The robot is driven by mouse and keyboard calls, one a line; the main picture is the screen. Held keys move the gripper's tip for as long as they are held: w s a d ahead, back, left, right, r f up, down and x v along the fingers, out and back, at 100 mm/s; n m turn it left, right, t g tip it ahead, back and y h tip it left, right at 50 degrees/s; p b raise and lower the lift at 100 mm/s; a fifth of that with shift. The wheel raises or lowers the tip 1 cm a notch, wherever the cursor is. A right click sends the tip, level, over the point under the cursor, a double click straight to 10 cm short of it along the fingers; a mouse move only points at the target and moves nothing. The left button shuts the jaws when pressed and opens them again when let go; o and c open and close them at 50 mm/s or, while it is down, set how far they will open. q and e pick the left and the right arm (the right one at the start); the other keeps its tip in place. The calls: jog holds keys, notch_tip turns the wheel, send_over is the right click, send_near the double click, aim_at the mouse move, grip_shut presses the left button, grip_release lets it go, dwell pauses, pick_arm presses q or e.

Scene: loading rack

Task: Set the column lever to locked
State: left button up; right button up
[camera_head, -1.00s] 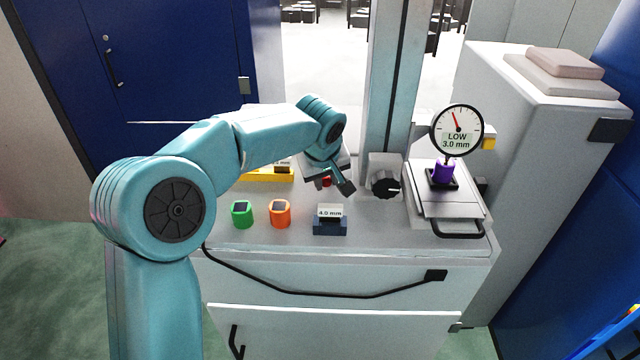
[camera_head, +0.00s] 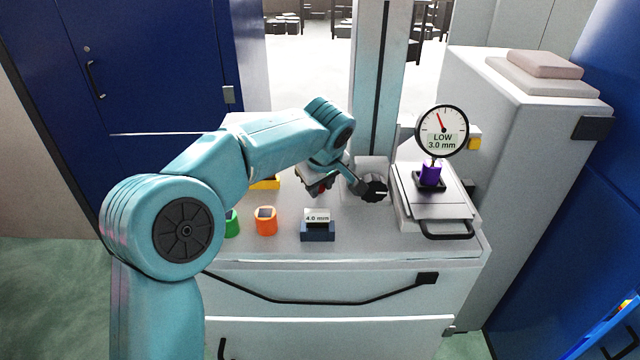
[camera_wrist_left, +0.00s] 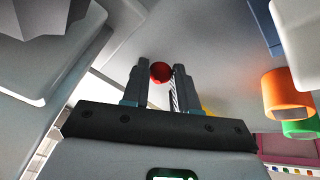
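The upright column (camera_head: 375,90) stands at the back of the bench. At its foot is a grey block with a black round knob (camera_head: 374,188) bearing a white mark. A red ball (camera_head: 321,188), perhaps the lever's end, shows under my left gripper (camera_head: 340,180), just left of the knob. In the left wrist view the red ball (camera_wrist_left: 160,72) sits between the fingertips of my left gripper (camera_wrist_left: 160,80). The fingers are apart; firm contact with the ball cannot be made out. The lever's shaft is mostly hidden. My right gripper is not in view.
A dial gauge (camera_head: 441,131) reading LOW 3.0 mm stands with a purple piece (camera_head: 430,173) on a plate at right. An orange cup (camera_head: 265,221), a green cup (camera_head: 231,224) and a blue block (camera_head: 317,231) marked 4.0 mm stand at the bench's front.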

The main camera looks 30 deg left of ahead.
pick_arm(q)
jog(key=o, duration=0.4)
jog(key=shift+w+a, duration=0.15)
jog(key=shift+a, duration=0.05)
jog(key=shift+w+a+f, duration=0.1)
jog(key=shift+f, duration=0.1)
jog(key=shift+s+d+r, duration=0.25)
jog(key=shift+r, duration=0.1)
jog(key=v, duration=1.5)
jog(key=shift+r, duration=0.3)
